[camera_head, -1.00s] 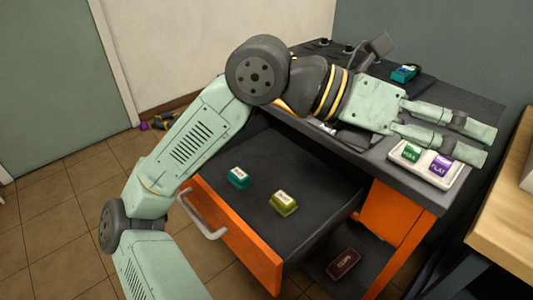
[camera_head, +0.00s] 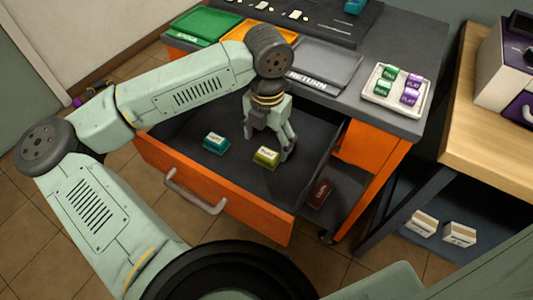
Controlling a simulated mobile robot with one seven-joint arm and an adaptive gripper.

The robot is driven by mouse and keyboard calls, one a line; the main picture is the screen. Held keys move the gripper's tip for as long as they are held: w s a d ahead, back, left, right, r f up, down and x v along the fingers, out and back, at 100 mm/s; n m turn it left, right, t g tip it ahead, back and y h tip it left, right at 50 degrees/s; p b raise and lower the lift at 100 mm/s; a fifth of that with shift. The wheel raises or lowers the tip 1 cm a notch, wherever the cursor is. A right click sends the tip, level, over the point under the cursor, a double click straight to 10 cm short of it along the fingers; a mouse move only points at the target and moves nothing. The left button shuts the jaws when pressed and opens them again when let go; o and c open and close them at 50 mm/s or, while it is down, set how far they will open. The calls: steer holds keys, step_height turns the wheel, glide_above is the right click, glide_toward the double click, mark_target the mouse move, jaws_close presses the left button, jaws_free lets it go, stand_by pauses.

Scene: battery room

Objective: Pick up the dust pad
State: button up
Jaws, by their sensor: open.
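The open drawer (camera_head: 190,178) of the workbench holds two small labelled blocks. One is teal (camera_head: 216,144) with a white top label, towards the left. The other is olive-yellow (camera_head: 266,157) with a pale label, nearer the middle. The labels are too small to read surely, so I cannot tell which is the dust pad. My gripper (camera_head: 270,145) points down into the drawer, its open fingers close to the yellow block. One finger is just right of that block; contact cannot be told. The teal block is apart, to the left.
A green tray (camera_head: 203,24), an orange tray (camera_head: 243,31) and a grey tray marked RETURN (camera_head: 328,64) lie on the bench. A white tray (camera_head: 374,97) holds green and purple blocks. A dark red box (camera_head: 319,193) sits low beside the drawer. A wooden table (camera_head: 485,130) stands right.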

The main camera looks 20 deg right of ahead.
mark_target(267, 153)
steer(key=shift+f+p, duration=1.05)
steer(key=shift+f, duration=1.75)
steer(key=shift+c, duration=0.2)
steer(key=c, duration=1.1)
